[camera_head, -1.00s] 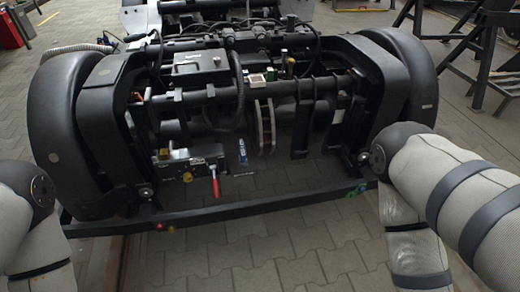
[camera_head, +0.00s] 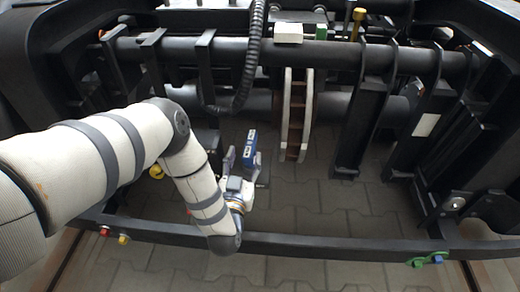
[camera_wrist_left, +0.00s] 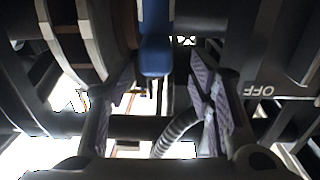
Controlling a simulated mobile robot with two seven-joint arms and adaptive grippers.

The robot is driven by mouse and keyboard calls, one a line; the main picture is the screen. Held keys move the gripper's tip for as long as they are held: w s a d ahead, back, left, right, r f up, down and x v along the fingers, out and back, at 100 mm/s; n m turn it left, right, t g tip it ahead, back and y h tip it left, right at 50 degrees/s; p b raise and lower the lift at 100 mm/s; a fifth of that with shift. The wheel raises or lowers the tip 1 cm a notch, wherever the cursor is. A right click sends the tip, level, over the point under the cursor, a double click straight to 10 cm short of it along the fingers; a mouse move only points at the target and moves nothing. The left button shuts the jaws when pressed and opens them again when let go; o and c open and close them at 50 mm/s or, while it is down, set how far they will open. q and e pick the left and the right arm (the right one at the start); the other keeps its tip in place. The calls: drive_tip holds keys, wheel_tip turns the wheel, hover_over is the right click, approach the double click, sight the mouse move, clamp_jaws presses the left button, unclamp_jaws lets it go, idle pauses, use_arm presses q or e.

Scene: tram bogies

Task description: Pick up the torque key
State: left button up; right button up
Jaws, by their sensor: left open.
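The torque key appears to be the small blue tool (camera_head: 250,143) in the middle of the bogie frame. In the left wrist view the blue tool (camera_wrist_left: 156,50) comes down from the top edge, in line with the gap between my fingers; its upper part is cut off. My left gripper (camera_head: 243,162) is open and points up at it from the front. In the left wrist view the open jaws (camera_wrist_left: 162,78) stand on both sides below the tool. I cannot tell whether the tool is between the pads. My right gripper is not in view.
A black bogie crossbar (camera_head: 300,243) runs below my left arm. A curved ladder-like metal part (camera_head: 294,115) stands right of the tool, and a black corrugated hose (camera_head: 250,60) hangs above it. Black uprights (camera_head: 357,125) stand further right. Open paved floor (camera_head: 320,205) shows in the middle.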

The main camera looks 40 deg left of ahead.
sight(250, 143)
use_arm(q)
drive_tip(key=b+x, duration=0.2)
drive_tip(key=x, duration=0.4)
drive_tip(key=shift+w+f+b, duration=0.15)
drive_tip(key=shift+w+b, duration=0.1)
drive_tip(key=shift+b, duration=0.05)
clamp_jaws()
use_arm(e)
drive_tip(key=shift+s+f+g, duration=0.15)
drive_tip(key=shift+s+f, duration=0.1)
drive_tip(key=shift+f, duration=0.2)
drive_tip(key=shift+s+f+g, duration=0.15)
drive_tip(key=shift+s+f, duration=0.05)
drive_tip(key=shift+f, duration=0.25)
